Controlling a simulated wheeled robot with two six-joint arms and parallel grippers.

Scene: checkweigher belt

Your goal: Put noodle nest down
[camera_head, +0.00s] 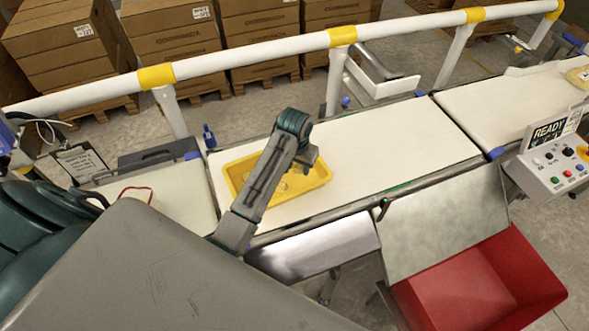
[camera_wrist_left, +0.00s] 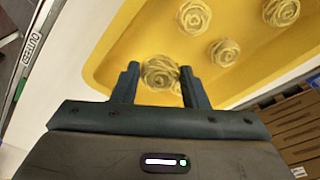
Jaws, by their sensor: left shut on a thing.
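My left gripper (camera_wrist_left: 158,85) is shut on a pale yellow noodle nest (camera_wrist_left: 160,72), seen between its fingertips in the left wrist view. A yellow tray (camera_wrist_left: 127,38) lies under and beyond it with several more noodle nests (camera_wrist_left: 224,52) on its floor. I cannot tell whether the held nest touches the tray. In the head view the yellow tray (camera_head: 316,174) sits on the white belt, and my left arm reaches over it and hides much of its inside; the left gripper (camera_head: 300,168) is partly hidden there. My right gripper is not in view.
The white belt (camera_head: 400,140) is bare right of the tray. A red bin (camera_head: 480,285) stands below a sloping chute at the lower right. A control box (camera_head: 552,168) with a READY display is at the right. A white-and-yellow rail (camera_head: 250,60) runs behind the belt.

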